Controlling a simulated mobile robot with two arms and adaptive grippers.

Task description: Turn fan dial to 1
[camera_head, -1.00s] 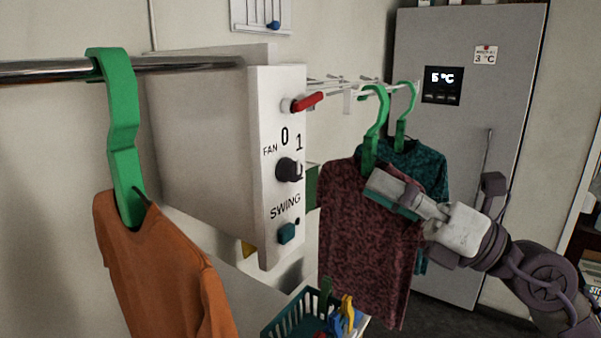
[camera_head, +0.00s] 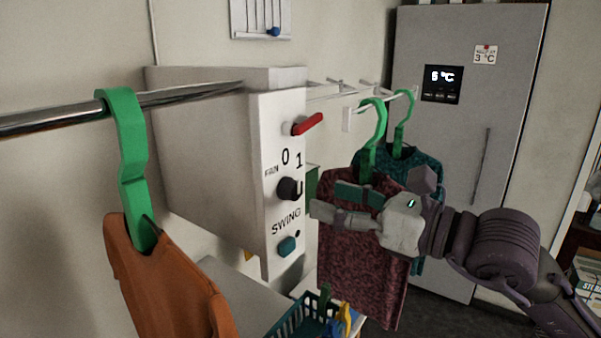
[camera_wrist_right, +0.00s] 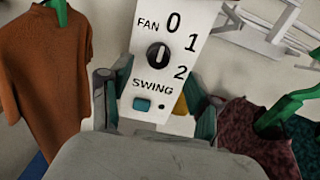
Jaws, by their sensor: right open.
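The black fan dial (camera_head: 288,189) sits on the white front panel (camera_head: 283,110) of the box, below the printed 0 and 1. In the right wrist view the dial (camera_wrist_right: 158,54) shows a light mark that looks close to upright, and the numbers 0, 1 and 2 curve around its upper right. My right gripper (camera_head: 328,200) is open and empty, to the right of the dial and apart from it. In the right wrist view its two fingers (camera_wrist_right: 157,95) flank the lower panel, with the dial above and between them. My left gripper is not in view.
A red lever (camera_head: 308,124) is above the dial and a teal SWING button (camera_head: 287,246) below. An orange shirt (camera_head: 165,285) hangs at left. A maroon shirt (camera_head: 350,270) hangs behind my right gripper. A basket (camera_head: 300,318) stands below.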

